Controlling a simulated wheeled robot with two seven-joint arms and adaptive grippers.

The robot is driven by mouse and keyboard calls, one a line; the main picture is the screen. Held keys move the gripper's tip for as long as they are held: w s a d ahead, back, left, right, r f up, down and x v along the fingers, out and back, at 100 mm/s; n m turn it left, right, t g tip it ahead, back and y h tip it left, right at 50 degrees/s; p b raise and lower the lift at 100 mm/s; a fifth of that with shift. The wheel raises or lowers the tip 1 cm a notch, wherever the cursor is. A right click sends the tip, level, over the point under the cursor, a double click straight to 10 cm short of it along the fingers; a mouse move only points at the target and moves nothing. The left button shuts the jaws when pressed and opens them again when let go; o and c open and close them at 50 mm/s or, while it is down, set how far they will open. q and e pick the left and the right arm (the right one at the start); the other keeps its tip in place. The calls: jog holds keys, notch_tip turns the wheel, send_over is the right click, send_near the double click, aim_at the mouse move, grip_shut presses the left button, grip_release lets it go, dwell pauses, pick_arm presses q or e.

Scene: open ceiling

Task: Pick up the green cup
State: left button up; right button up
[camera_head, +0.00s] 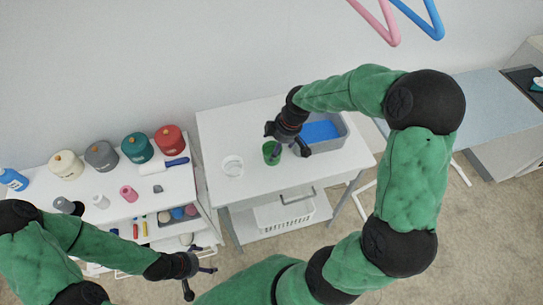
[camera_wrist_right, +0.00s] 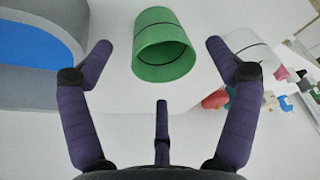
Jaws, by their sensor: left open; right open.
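The green cup (camera_head: 271,153) stands on the white table (camera_head: 230,130), close to the fingers of my right gripper (camera_head: 286,145). In the right wrist view the green cup (camera_wrist_right: 163,48) shows ahead of the open fingers of my right gripper (camera_wrist_right: 160,70), between their tips in the picture. Nothing is held there, and I cannot tell whether a finger touches the cup. My left gripper (camera_head: 200,278) is open and empty, low in the head view and in front of the shelf unit.
A clear glass (camera_head: 232,166) stands left of the cup. A grey bin with a blue inside (camera_head: 322,131) stands to its right. Several canisters, including a red one (camera_head: 169,139), stand on the left shelf unit. A white basket (camera_head: 284,214) sits under the table.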

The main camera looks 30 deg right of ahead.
aim_at(270, 153)
jog(key=shift+w+a+b+x, duration=0.15)
jog(key=shift+b+x, duration=0.45)
jog(key=shift+x, duration=0.95)
jog(key=shift+w+a+b+x, duration=0.1)
jog(key=shift+b+x, duration=0.5)
jog(key=shift+x, duration=0.95)
jog(key=shift+r, duration=0.15)
jog(key=shift+c, duration=0.3)
jog(key=c, duration=0.9)
